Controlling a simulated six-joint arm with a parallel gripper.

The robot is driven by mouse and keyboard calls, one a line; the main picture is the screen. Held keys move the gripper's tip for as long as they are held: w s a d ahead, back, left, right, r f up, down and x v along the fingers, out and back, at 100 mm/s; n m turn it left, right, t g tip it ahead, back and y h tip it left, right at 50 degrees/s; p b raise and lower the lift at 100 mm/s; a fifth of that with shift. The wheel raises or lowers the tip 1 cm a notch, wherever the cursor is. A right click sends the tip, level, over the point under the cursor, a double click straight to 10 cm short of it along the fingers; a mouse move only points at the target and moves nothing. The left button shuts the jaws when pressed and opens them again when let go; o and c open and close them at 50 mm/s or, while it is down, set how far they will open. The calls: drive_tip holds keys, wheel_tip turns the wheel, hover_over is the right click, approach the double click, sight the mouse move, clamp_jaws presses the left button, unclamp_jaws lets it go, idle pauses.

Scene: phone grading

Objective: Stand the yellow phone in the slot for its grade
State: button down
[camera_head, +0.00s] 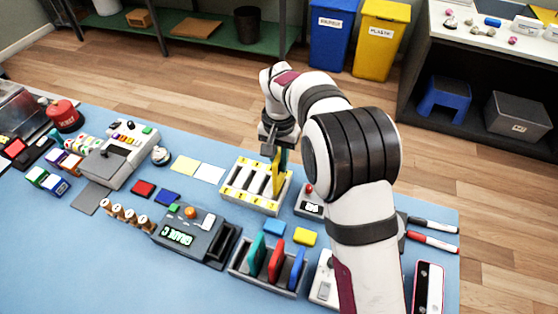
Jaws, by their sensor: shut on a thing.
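The yellow phone (278,178) stands upright in the jaws of my gripper (278,150), which is shut on its upper part. The phone's lower end is at the right-hand side of the white and yellow slotted rack (244,203). I cannot tell whether it is inside the rightmost slot or just above it. The other slots to its left look dark and empty. Small marks on the rack's front are too small to read. A grey grading device (188,233) in front shows "GRADE C" on its screen.
A grey holder (262,284) with upright teal, red and blue phones stands in front of the rack. A small box with a red knob (310,203) is close on the right. Open blue tabletop is at front left.

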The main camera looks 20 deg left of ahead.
drive_tip(key=shift+f, duration=0.8)
drive_tip(key=shift+f, duration=0.15)
drive_tip(key=shift+f, duration=0.35)
idle(0.4)
drive_tip(key=shift+f, duration=0.5)
